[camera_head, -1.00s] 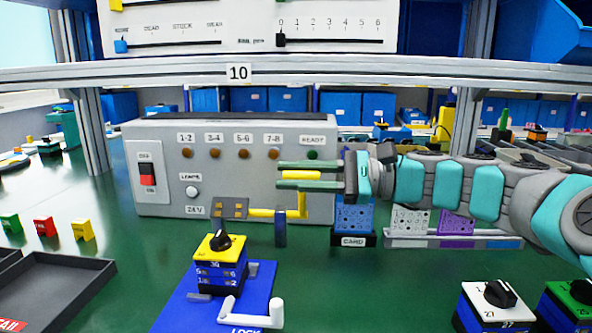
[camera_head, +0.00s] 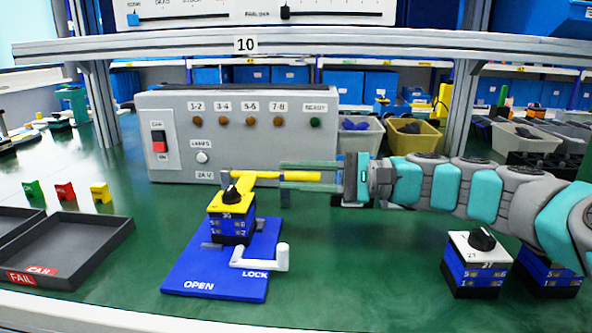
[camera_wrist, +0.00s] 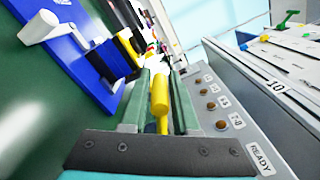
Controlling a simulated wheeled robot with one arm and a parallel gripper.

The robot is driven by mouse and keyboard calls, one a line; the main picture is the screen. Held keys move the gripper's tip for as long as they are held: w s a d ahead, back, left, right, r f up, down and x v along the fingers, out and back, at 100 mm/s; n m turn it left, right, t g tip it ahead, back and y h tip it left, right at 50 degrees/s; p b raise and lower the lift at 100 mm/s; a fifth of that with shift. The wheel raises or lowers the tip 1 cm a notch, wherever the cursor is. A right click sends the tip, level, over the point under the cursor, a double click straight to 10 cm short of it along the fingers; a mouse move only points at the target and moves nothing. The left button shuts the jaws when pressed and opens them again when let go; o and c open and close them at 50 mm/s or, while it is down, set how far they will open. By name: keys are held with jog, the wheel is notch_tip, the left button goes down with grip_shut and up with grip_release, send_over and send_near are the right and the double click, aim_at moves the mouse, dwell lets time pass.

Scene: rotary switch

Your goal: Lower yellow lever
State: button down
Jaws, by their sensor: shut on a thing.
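The yellow lever (camera_head: 306,176) sticks out sideways in front of the grey test box, roughly level with its lower edge. My gripper (camera_head: 285,177) reaches in from the right, its two green fingers above and below the lever's handle, shut on it. In the wrist view the yellow handle (camera_wrist: 160,95) sits between the two fingers (camera_wrist: 160,78). A blue switch (camera_head: 231,222) with a yellow top and black knob stands just in front of the lever's left end and partly hides it.
The switch stands on a blue plate (camera_head: 190,270) marked OPEN and LOCK, with a white crank handle (camera_head: 280,257). The grey box (camera_head: 250,150) is close behind my gripper. A dark FAIL tray (camera_head: 75,240) lies left. Switches (camera_head: 474,268) stand at right.

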jog(key=shift+s+f, duration=0.1)
jog(key=shift+f, duration=0.1)
dwell(0.3)
jog(key=c, duration=0.7)
grip_release()
jog(key=shift+r, duration=0.15)
notch_tip(320, 180, up, 3)
jog(key=shift+r, duration=0.2)
jog(key=s+d, duration=0.1)
jog(key=s, duration=0.4)
jog(key=s+d+r, duration=0.1)
jog(key=s+d, duration=0.1)
jog(key=s, duration=0.3)
jog(key=s+d+b, duration=0.1)
jog(key=s+d, duration=0.1)
jog(key=s, duration=0.3)
jog(key=shift+d+r, duration=0.2)
